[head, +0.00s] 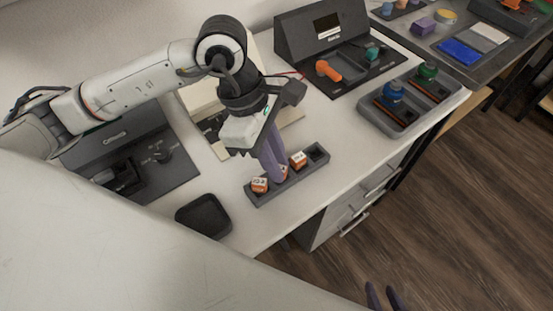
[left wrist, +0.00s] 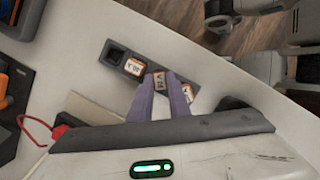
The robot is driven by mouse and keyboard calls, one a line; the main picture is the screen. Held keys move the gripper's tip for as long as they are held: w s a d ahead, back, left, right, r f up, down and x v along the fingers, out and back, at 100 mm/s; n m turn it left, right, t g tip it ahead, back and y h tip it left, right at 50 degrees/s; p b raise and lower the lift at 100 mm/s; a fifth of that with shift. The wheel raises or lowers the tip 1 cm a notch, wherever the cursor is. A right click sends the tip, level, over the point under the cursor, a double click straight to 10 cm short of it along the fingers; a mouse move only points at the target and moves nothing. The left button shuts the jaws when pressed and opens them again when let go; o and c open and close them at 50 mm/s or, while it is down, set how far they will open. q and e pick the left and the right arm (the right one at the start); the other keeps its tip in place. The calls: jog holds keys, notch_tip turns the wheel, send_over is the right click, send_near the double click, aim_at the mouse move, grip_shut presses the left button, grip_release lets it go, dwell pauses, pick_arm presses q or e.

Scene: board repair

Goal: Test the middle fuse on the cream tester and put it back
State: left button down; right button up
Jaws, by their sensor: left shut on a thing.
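The dark fuse rack (head: 290,183) lies on the white table. An orange-and-white fuse (head: 259,184) sits at its left end, another (head: 298,158) sits right of the middle, and the right-end socket (head: 318,153) is empty. My left gripper (head: 279,173) points down at the rack. Its purple fingers are shut on the middle fuse, whose labelled top shows between the fingertips in the left wrist view (left wrist: 160,80). I cannot tell whether this fuse is seated or slightly raised. The cream tester (head: 198,95) stands behind my left arm, partly hidden. My right gripper (head: 384,296) is open at the bottom edge.
A dark square tray (head: 203,215) lies left of the rack. A dark grey station (head: 120,150) stands at left, and another with an orange part (head: 328,71) stands behind. A grey tray with blue and green knobs (head: 408,122) is at right. The table's front edge runs close to the rack.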

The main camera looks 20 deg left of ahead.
pick_arm(q)
jog(key=shift+f, duration=0.1)
jog(key=c, duration=1.3)
grip_release()
jog(key=shift+c, duration=0.2)
jog(key=shift+r, duration=0.25)
jog(key=shift+r+p, duration=0.5)
jog(key=shift+r, duration=0.6)
jog(key=shift+r, duration=0.2)
